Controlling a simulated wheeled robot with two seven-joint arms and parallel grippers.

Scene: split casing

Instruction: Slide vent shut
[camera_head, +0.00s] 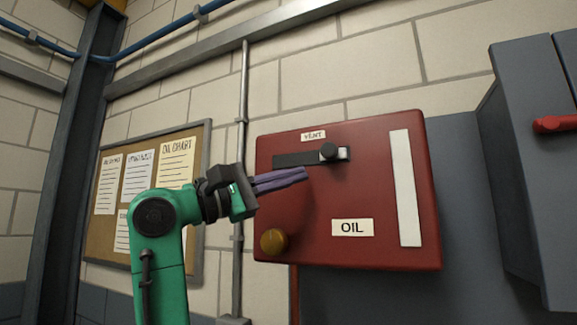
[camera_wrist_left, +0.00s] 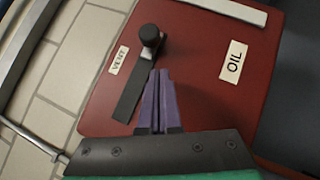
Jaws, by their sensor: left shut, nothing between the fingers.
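The vent slide is a dark flat bar (camera_head: 296,159) with a round black knob (camera_head: 328,151) at its right end, under the VENT label (camera_head: 313,136) on the red casing (camera_head: 375,180). In the left wrist view the bar (camera_wrist_left: 130,95) and knob (camera_wrist_left: 150,38) lie beyond the shut fingertips (camera_wrist_left: 160,72), which overlap the bar's edge in the picture. I cannot tell whether they touch. My right gripper is out of view.
The casing also carries an OIL label (camera_head: 352,227), a tall white strip (camera_head: 406,187) and a brass-coloured round knob (camera_head: 273,241) at lower left. A notice board (camera_head: 110,240) and a vertical pipe (camera_head: 242,110) are on the wall to the left. A grey cabinet (camera_head: 520,170) stands right.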

